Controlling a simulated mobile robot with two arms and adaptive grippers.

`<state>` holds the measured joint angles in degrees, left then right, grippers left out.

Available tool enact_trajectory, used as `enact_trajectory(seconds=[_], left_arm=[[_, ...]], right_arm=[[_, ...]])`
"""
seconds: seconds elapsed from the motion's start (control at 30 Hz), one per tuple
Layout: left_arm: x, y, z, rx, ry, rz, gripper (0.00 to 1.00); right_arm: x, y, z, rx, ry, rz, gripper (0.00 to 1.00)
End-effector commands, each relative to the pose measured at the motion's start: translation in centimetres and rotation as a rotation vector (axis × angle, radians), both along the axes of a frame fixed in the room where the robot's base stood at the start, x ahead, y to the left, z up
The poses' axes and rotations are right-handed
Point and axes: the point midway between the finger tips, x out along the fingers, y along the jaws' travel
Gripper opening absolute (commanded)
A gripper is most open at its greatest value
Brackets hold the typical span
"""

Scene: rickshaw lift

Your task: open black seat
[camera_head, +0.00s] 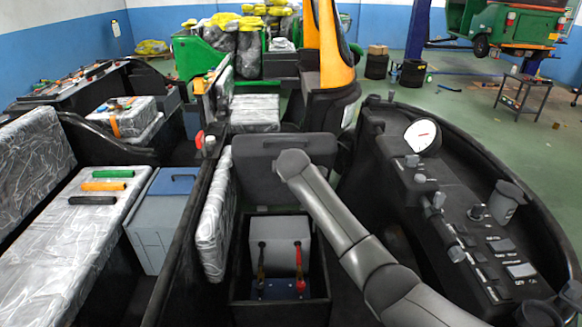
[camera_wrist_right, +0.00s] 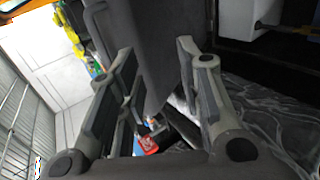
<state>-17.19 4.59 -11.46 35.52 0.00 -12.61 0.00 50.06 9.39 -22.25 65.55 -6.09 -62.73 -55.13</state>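The black seat (camera_head: 285,152) stands tilted up at the back of an open compartment (camera_head: 280,312) in the head view. Inside are a grey box (camera_head: 279,240), a red-handled piece (camera_head: 300,272) and a dark-handled piece (camera_head: 261,272). My right arm comes in from the lower right and ends at the seat's upper edge; its gripper is hidden there. In the right wrist view my right gripper (camera_wrist_right: 155,62) has its fingers wide apart, with the dark seat panel (camera_wrist_right: 150,35) beyond and between them. The red piece (camera_wrist_right: 148,145) shows below. My left gripper is out of view.
A control console (camera_head: 470,225) with a gauge (camera_head: 422,135) lies close on the right. A wrapped backrest (camera_head: 215,220) borders the compartment's left side. Further left is a wrapped bench (camera_head: 75,235) with several grips and a grey-blue box (camera_head: 165,215).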

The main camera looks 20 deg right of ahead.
Motion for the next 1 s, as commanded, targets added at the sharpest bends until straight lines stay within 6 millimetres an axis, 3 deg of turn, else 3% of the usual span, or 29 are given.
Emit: enact_trajectory(seconds=[0.4, 0.83, 0.93, 1.0], left_arm=[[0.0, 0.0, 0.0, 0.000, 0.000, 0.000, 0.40], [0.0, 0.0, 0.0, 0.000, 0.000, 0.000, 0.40], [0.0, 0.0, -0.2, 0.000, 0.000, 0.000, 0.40], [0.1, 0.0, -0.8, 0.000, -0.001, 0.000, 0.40]], right_arm=[[-3.6, 1.1, 2.5, -0.002, -0.002, 0.002, 0.34], [-4.1, 1.2, 2.9, -0.001, -0.001, 0.001, 0.34], [-4.2, 0.8, 2.5, -0.002, -0.005, -0.008, 0.21], [-4.4, -0.6, 1.6, -0.006, -0.022, -0.040, 0.21]])
